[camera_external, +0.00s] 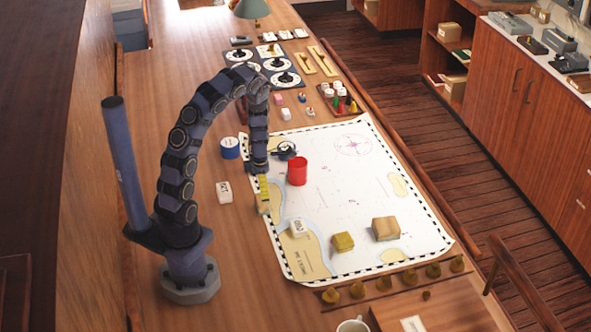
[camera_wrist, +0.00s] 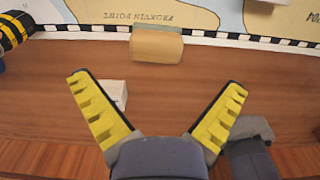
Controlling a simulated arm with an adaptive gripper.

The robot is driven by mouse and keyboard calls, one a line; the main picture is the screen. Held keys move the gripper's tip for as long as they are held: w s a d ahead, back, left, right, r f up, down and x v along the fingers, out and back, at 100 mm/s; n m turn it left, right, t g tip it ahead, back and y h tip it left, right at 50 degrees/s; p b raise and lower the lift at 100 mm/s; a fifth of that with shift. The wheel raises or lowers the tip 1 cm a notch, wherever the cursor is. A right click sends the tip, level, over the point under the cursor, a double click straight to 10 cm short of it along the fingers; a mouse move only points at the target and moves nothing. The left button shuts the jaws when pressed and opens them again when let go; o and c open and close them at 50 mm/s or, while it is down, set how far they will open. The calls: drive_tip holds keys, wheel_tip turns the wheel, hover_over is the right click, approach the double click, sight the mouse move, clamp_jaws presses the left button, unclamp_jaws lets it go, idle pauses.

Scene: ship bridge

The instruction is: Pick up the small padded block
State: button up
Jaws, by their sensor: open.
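My gripper (camera_external: 263,188) points down over the left edge of the chart, and its yellow-padded fingers are spread apart and empty in the wrist view (camera_wrist: 159,82). A small tan block with a rounded top (camera_wrist: 157,46) lies at the chart's edge, beyond the fingertips and apart from them. In the external view a small tan shape (camera_external: 263,207), likely this block, shows just below my gripper, partly hidden. A yellowish block (camera_external: 343,242) and a larger tan block (camera_external: 385,229) sit on the chart. I cannot tell for sure which one is the padded block.
A white block (camera_external: 224,192) lies on the wood left of the chart; a pale block shows beside the left finger (camera_wrist: 118,92). A red cylinder (camera_external: 297,171), a blue-sided round container (camera_external: 230,148) and a white block (camera_external: 297,228) stand nearby. The chart's right side is mostly clear.

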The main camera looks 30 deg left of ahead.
sight(262, 204)
wheel_tip(262, 204, down, 7)
drive_tip(key=shift+w+a+f, duration=0.1)
drive_tip(key=shift+w+a, duration=0.05)
drive_tip(key=c, duration=1.1)
